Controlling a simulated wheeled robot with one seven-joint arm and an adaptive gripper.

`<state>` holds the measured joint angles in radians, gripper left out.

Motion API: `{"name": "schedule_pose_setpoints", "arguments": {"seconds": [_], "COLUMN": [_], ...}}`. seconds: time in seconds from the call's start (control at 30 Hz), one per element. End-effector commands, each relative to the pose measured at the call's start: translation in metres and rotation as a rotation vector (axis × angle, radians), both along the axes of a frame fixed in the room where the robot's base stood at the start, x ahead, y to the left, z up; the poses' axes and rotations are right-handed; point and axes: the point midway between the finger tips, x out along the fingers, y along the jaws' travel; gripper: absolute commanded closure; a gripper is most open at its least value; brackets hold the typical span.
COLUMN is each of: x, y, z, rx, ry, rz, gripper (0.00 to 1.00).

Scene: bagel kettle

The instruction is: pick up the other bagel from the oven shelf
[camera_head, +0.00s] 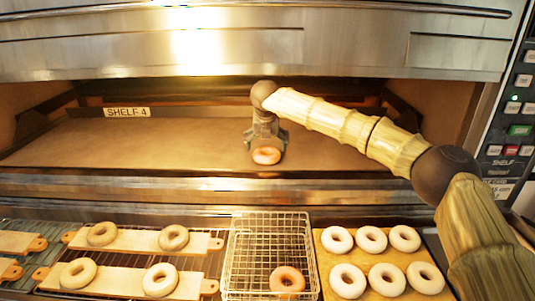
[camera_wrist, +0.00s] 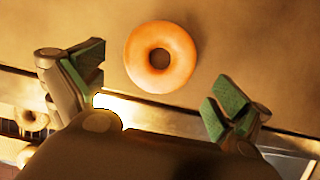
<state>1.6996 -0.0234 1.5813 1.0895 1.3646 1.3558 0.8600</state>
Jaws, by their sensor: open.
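A golden-brown bagel (camera_head: 266,156) lies flat on the oven shelf (camera_head: 185,142), near its front edge. In the wrist view this bagel (camera_wrist: 160,57) is at the upper middle, with its hole fully visible. My gripper (camera_head: 265,142) is above and just behind it in the head view. In the wrist view my gripper (camera_wrist: 160,90) is open, its green-padded fingers spread wide on either side of the bagel and not touching it. Another browned bagel (camera_head: 287,280) lies in the wire basket (camera_head: 240,258) below the oven.
A wooden board (camera_head: 382,262) at the lower right carries several pale bagels. Narrow boards (camera_head: 135,240) with pale bagels lie at the lower left. The oven's upper front (camera_head: 350,45) overhangs the opening. The shelf left of my gripper is clear.

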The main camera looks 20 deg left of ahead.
Motion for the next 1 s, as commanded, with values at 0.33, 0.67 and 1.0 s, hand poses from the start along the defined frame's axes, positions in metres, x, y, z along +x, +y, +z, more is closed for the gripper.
{"name": "schedule_pose_setpoints", "arguments": {"seconds": [0.33, 0.67, 1.0], "x": [0.012, 0.023, 0.023], "y": [0.002, 0.005, 0.005], "z": [-0.020, -0.047, -0.048], "rx": [0.000, 0.000, 0.000], "ry": [0.004, 0.002, 0.002], "rz": [-0.002, -0.002, -0.002], "gripper": [0.00, 0.00, 0.33]}}
